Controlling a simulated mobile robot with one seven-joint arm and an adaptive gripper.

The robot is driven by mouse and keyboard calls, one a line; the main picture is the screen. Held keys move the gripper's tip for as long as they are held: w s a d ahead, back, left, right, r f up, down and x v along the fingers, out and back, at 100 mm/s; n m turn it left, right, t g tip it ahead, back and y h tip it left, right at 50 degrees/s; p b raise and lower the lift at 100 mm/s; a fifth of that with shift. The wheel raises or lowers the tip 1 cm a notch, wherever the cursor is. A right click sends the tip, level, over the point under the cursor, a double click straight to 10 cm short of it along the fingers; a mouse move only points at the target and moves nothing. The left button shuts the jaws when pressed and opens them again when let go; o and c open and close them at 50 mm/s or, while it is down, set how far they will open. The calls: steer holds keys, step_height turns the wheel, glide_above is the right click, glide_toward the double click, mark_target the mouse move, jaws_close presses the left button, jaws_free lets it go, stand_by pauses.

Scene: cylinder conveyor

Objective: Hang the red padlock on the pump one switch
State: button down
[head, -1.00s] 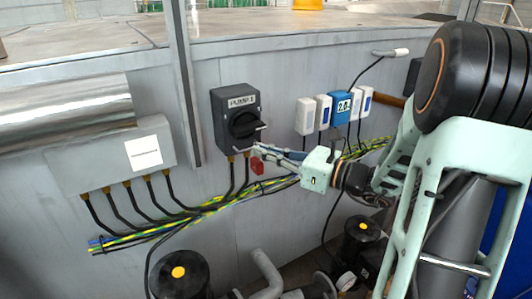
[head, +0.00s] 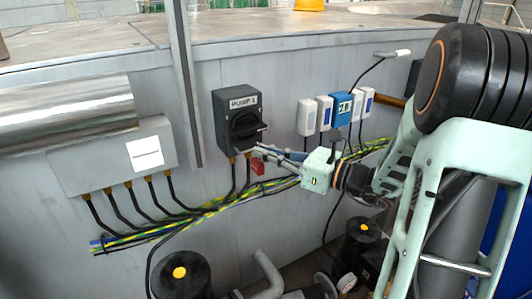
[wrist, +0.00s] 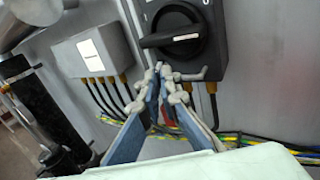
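The pump one switch (head: 240,120) is a dark grey box labelled PUMP 1 with a round black rotary handle, mounted on the grey wall. In the wrist view its handle (wrist: 172,37) lies nearly level. My gripper (head: 256,150) is just below the switch's lower right corner, its blue-grey fingers close together at the tips. The small red padlock (head: 258,168) hangs just under the fingertips and looks held by them. In the wrist view a strip of the padlock (wrist: 167,115) shows between the fingers. A grey hooked rod (wrist: 200,74) shows right of the fingertips; its attachment is unclear.
Two cables drop from the switch to a yellow-green cable bundle (head: 215,205) behind the gripper. A grey junction box (head: 90,168) is at left. White and blue wall units (head: 341,108) stand right of the switch. Black cylinders (head: 180,280) are below.

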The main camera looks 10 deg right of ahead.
steer(key=shift+w+a, duration=0.3)
steer(key=shift+w, duration=0.55)
steer(key=shift+w+a, duration=0.25)
steer(key=shift+w, duration=0.6)
steer(key=shift+w, duration=0.1)
steer(key=shift+f, duration=0.15)
